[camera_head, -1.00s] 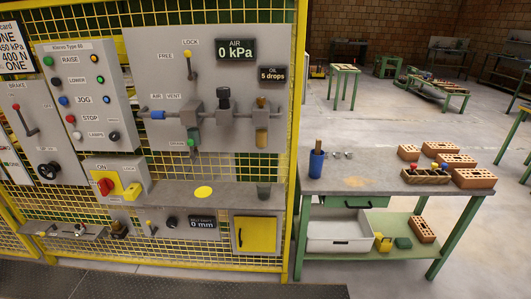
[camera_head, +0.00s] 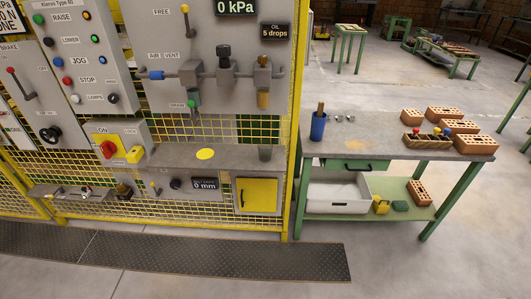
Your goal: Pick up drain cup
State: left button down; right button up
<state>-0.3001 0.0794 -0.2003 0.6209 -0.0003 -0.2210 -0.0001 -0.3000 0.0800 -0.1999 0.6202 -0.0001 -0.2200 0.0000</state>
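A small dark translucent cup (camera_head: 264,153), which looks like the drain cup, stands upright at the right end of the grey ledge (camera_head: 230,156). It is below the air unit and to the right of a yellow round spot (camera_head: 205,154) on the ledge. A green drain knob (camera_head: 192,104) sits under the left bowl of the air unit (camera_head: 223,70), above the ledge. Neither of my grippers is in view.
A yellow mesh fence with its post (camera_head: 296,120) stands right of the ledge. A workbench (camera_head: 375,144) beyond it holds a blue tool cup (camera_head: 318,126), bricks and a wooden tray (camera_head: 427,143). A dark floor mat (camera_head: 250,259) lies in front.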

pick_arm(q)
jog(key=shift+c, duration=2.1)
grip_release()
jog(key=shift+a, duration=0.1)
